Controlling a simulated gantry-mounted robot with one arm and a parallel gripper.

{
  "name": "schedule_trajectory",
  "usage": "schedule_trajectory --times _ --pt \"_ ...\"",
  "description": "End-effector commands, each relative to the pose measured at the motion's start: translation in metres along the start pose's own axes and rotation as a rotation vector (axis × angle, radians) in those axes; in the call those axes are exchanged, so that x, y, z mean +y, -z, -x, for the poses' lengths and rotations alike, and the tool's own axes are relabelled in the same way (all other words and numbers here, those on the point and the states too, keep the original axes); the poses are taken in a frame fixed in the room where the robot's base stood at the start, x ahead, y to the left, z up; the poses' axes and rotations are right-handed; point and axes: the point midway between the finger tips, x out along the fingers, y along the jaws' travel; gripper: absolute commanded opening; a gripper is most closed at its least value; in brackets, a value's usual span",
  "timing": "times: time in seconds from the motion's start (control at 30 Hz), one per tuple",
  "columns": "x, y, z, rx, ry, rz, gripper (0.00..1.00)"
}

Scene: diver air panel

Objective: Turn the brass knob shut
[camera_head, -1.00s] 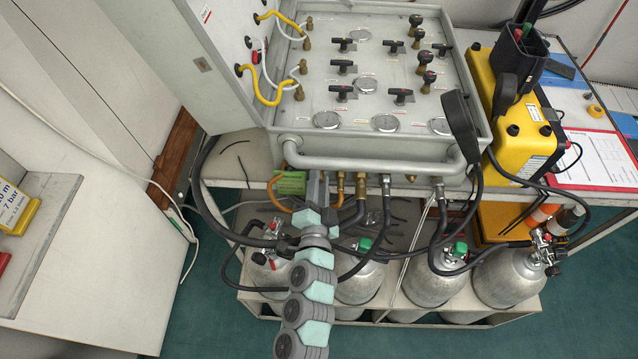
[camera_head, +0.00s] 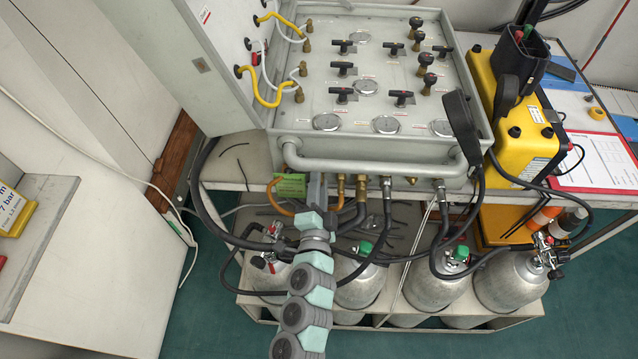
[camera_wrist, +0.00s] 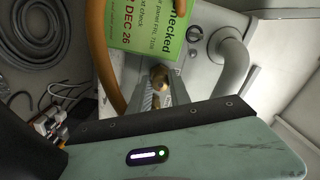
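A brass knob (camera_wrist: 160,77) shows in the wrist view, under the front pipe of the grey panel box and beside a green tag (camera_wrist: 150,28). My gripper (camera_wrist: 161,92) reaches up to it, with one finger on each side of the brass. The knob about fills the gap between the fingertips; I cannot tell whether they press on it. In the head view my gripper (camera_head: 317,186) is below the box's left front edge, beside the green tag (camera_head: 290,186), and hides the knob there.
An orange hose (camera_wrist: 103,50) runs close on the left in the wrist view. Brass fittings (camera_head: 362,188) with black hoses hang to the right of my gripper. Grey gas cylinders (camera_head: 425,290) stand in a rack below. A yellow case (camera_head: 515,120) stands right of the panel.

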Motion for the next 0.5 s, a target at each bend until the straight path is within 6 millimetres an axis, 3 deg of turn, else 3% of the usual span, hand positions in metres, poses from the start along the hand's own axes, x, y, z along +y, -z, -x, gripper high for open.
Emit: schedule_trajectory --times 0.37,0.5 --pt "0.000 0.000 0.001 0.001 0.000 0.001 0.31" --pt "0.000 0.000 0.013 0.001 -0.001 0.001 0.31"
